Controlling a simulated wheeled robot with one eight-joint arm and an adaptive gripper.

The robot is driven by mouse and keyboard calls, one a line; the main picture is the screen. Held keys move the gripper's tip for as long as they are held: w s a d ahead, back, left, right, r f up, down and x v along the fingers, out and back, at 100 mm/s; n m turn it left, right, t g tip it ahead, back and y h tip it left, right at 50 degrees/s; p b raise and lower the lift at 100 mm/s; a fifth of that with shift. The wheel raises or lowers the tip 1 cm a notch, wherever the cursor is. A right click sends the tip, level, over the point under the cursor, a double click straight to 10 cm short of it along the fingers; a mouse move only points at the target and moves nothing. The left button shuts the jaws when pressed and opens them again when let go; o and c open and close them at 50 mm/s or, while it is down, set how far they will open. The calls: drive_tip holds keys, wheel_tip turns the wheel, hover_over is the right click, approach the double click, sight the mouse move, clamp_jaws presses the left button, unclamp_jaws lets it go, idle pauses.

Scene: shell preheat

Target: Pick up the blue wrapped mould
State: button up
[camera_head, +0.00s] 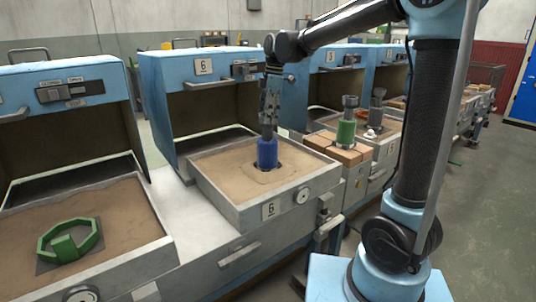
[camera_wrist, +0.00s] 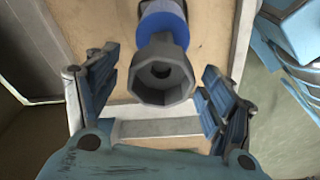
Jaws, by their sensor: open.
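The blue wrapped mould (camera_head: 267,154) stands upright in the sand tray (camera_head: 222,204) of the unit marked 6. In the wrist view its blue band (camera_wrist: 161,28) shows at the top, with its grey faceted cup (camera_wrist: 162,88) nearer the camera. My gripper (camera_head: 268,112) hangs just above the blue band in the head view, partly hiding the mould's upper part. In the wrist view my gripper (camera_wrist: 158,68) is open, one finger on each side of the cup, with visible gaps. I cannot tell exactly how deep the cup sits between the fingers.
A green ring-shaped piece (camera_head: 70,241) lies in the left sand tray. Blue hoods (camera_head: 203,85) stand behind the trays, close to my arm. Open floor lies at right.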

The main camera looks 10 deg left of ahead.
drive_tip(key=shift+f, duration=0.5)
clamp_jaws()
drive_tip(key=shift+r, duration=0.1)
